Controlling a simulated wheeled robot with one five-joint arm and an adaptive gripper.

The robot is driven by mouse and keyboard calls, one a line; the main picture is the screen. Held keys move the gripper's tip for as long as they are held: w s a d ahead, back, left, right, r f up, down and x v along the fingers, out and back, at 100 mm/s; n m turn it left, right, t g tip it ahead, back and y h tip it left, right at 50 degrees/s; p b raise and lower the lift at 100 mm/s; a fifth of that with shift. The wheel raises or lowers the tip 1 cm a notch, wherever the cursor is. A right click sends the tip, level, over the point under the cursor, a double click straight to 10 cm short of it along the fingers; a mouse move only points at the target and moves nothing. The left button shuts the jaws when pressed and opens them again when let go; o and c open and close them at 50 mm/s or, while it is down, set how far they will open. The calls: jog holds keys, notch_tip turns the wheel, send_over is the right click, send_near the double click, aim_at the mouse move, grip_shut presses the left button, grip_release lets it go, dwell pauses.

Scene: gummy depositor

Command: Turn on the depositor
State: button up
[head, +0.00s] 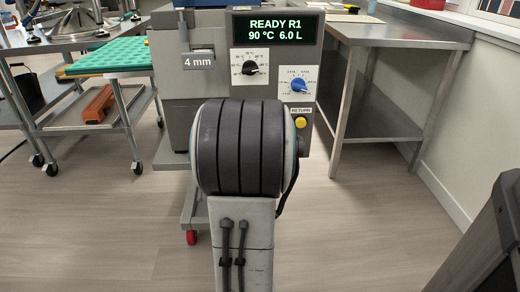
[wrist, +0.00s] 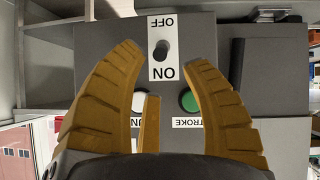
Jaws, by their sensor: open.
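The depositor (head: 182,98) is a grey machine ahead of me, with a lit display (head: 276,27) reading READY R1, 90 °C, 6.0 L. In the wrist view its panel (wrist: 110,35) appears upside down, with a dark toggle switch (wrist: 161,51) between OFF and ON labels. I cannot tell which way the toggle leans. My gripper (wrist: 163,58) is open and empty, with ribbed tan fingers on either side of the switch in the picture. Whether any finger touches the panel is unclear. My arm hides the gripper in the head view.
A green button (wrist: 189,99) labelled STROKE and a partly hidden white button (wrist: 138,101) lie close to the fingers. The depositor also carries a black knob (head: 250,68), a blue knob (head: 298,86) and a yellow RETURN button (head: 301,122). A metal table (head: 385,125) stands right.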

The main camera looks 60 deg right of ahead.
jog(key=shift+v, duration=1.6)
